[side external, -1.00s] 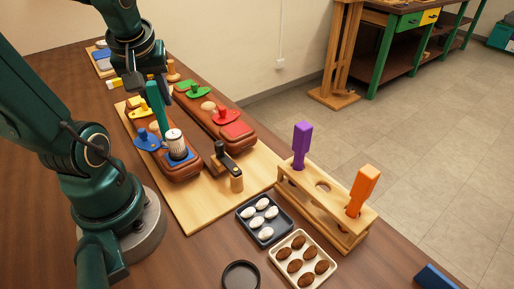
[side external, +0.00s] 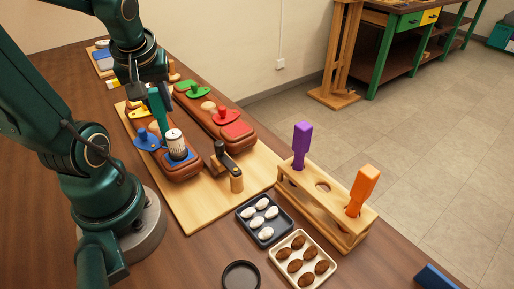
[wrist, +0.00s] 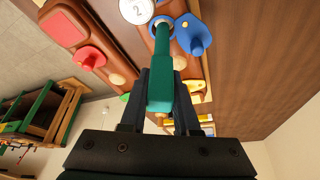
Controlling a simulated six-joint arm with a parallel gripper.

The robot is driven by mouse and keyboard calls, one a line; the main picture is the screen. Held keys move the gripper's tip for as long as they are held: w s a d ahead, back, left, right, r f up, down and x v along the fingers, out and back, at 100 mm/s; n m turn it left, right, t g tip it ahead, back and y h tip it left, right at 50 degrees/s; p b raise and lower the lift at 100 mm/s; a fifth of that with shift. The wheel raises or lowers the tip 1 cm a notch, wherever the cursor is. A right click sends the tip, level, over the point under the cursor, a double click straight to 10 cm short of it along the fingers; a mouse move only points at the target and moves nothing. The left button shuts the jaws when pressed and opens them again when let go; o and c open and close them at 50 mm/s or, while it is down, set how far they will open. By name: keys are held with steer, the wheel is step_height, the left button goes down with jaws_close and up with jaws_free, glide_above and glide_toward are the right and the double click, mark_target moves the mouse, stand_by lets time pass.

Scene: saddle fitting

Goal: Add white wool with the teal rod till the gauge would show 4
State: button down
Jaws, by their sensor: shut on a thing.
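My gripper (wrist: 160,88) is shut on the teal rod's thick handle (wrist: 160,90). The teal rod also shows in the side view (side external: 157,108), slightly tilted, above the nearer brown saddle panel (side external: 183,172). In the wrist view its thin end reaches a blue-rimmed opening (wrist: 158,20) in the panel; how deep it goes I cannot tell. The white ribbed gauge (side external: 174,141) stands on the panel by a blue patch, and its round face (wrist: 137,10) reads 2. White wool tufts (side external: 262,213) lie in a dark tray (side external: 243,212).
Brown tufts (side external: 295,265) lie in a cream tray (side external: 331,258). A black dish (side external: 241,274) looks empty. A wooden rack (side external: 336,208) holds a purple rod (side external: 302,140) and an orange rod (side external: 363,187). A second panel with green (side external: 198,92) and red covers lies beside. A black-topped wooden post (side external: 236,181) stands near.

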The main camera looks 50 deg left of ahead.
steer(key=shift+f, duration=0.1)
stand_by(0.4)
steer(key=shift+r, duration=4.05)
